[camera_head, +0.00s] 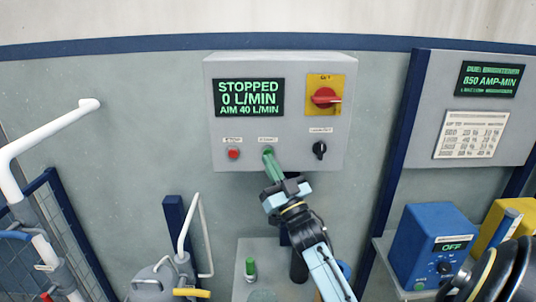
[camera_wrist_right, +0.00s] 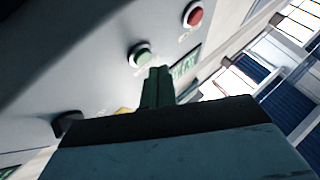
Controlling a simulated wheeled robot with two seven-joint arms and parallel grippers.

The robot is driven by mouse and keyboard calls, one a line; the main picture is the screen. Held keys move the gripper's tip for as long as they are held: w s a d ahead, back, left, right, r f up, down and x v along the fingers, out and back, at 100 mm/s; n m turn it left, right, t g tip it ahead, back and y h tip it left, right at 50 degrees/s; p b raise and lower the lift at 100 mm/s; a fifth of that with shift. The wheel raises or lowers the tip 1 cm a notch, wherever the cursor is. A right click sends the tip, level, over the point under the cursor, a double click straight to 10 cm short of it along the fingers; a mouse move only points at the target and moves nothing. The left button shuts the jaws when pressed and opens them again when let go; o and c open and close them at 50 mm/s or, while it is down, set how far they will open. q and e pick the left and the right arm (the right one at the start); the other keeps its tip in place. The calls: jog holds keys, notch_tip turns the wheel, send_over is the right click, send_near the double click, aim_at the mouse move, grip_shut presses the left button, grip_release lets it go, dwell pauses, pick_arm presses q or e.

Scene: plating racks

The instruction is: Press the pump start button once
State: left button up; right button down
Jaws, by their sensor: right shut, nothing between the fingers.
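The grey pump control box (camera_head: 290,110) is on the wall. Its display (camera_head: 249,97) reads STOPPED, 0 L/MIN, AIM 40 L/MIN. The green button (camera_head: 267,151) sits below the display, between a red button (camera_head: 233,154) and a black knob (camera_head: 319,149). In the right wrist view the green button (camera_wrist_right: 140,55) and red button (camera_wrist_right: 195,15) show clearly. My right gripper (camera_head: 269,157) is shut and empty, its green fingertips (camera_wrist_right: 158,72) right by the green button; I cannot tell whether they touch. My left gripper is out of view.
A red rotary switch (camera_head: 325,97) on a yellow plate is at the box's upper right. A second panel (camera_head: 485,105) hangs to the right, above a blue box (camera_head: 434,245) reading OFF. White pipes (camera_head: 45,130) stand at left. The wall around the box is clear.

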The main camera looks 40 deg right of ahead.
jog(key=shift+w, duration=0.1)
jog(key=shift+w+d, duration=0.25)
jog(key=shift+w+d, duration=0.35)
dwell(0.9)
jog(key=shift+a, duration=0.1)
jog(key=shift+s+a, duration=0.5)
jog(key=shift+s, duration=0.2)
jog(key=shift+s+a+p, duration=1.25)
jog(key=shift+s+a, duration=0.4)
jog(key=shift+s, duration=0.25)
jog(key=shift+f, duration=0.1)
